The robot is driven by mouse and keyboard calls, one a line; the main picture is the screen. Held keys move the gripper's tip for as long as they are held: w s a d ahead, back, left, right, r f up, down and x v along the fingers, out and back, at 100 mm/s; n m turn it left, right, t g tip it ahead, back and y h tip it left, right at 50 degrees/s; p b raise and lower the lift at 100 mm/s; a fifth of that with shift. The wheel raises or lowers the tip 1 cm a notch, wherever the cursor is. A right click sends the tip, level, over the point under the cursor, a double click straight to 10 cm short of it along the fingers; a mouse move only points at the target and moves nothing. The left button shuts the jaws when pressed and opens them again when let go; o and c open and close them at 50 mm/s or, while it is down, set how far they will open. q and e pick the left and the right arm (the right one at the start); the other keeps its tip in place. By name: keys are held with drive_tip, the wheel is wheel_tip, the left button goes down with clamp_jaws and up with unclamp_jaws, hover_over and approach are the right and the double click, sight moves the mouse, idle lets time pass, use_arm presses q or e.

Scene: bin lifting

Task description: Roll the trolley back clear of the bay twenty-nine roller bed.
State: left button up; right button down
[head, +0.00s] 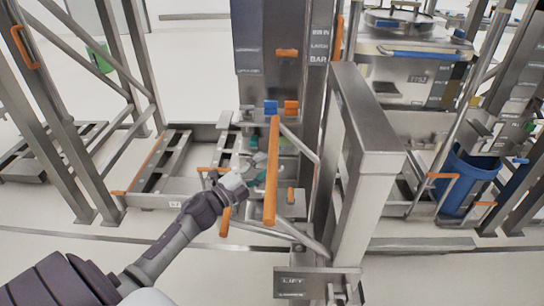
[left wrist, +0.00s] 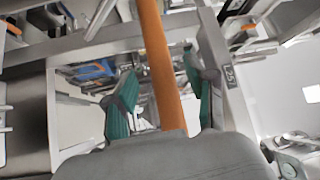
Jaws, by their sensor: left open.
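A steel frame with an upright orange push bar (head: 271,170) stands in the middle of the head view; I take it to be the trolley, though its base is partly hidden. My left gripper (head: 255,172) is at the bar's left side, its teal finger pads partly hidden behind the bar. In the left wrist view the orange bar (left wrist: 160,65) passes between the green pads of the open left gripper (left wrist: 162,103), with gaps on both sides. A low steel bed (head: 150,190) with orange edges lies left of the bar; I cannot read which bay it is. My right gripper is out of view.
A steel post (head: 365,150) stands close right of the bar, above a box (head: 300,284) marked LIFT. A blue bin (head: 467,182) stands in a frame at the right. Steel uprights (head: 55,110) stand at the left. Pale floor (head: 200,262) is open in front.

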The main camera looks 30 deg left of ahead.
sight(272, 159)
use_arm(q)
drive_tip(key=shift+x, duration=2.25)
clamp_jaws()
